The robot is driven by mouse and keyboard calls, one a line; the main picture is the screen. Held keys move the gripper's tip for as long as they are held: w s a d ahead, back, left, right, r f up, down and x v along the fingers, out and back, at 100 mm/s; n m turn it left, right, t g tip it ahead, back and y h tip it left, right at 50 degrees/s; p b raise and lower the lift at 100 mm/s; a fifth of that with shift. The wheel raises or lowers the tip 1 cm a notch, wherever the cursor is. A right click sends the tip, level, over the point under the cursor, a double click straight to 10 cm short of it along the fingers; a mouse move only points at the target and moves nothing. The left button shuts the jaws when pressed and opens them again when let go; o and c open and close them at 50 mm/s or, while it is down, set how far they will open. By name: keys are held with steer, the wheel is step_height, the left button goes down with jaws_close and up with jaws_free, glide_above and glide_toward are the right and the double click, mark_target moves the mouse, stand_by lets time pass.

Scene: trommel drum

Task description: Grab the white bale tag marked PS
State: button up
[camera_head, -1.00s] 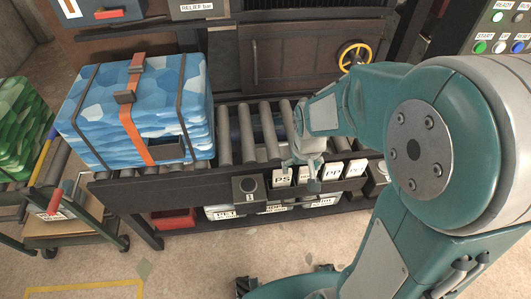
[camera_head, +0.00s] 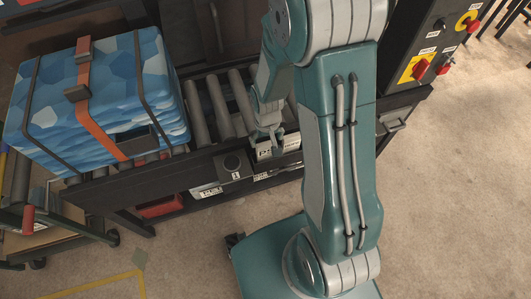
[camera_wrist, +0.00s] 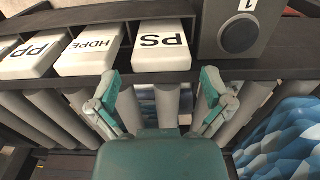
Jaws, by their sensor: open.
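The white bale tag marked PS (camera_wrist: 162,62) stands in a dark rail in the wrist view, its letters upside down. My gripper (camera_wrist: 158,82) is open and empty, with its two teal fingers spread to either side of the tag's near edge. In the head view my gripper (camera_head: 268,143) is at the front edge of the roller conveyor, just over the white tags (camera_head: 265,154). There the arm and gripper hide most of the tags. I cannot tell whether a finger touches the PS tag.
White tags marked HDPE (camera_wrist: 90,50) and PP (camera_wrist: 34,55) stand left of it in the wrist view. A dark box marked 1 (camera_wrist: 240,30) with a round button is close on the right. A strapped blue bale (camera_head: 95,95) rests on the rollers (camera_head: 222,105).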

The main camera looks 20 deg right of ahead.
mark_target(266, 144)
steer(key=f, duration=0.5)
steer(key=shift+w+a, duration=0.1)
steer(key=shift+w, duration=0.1)
steer(key=c, duration=0.8)
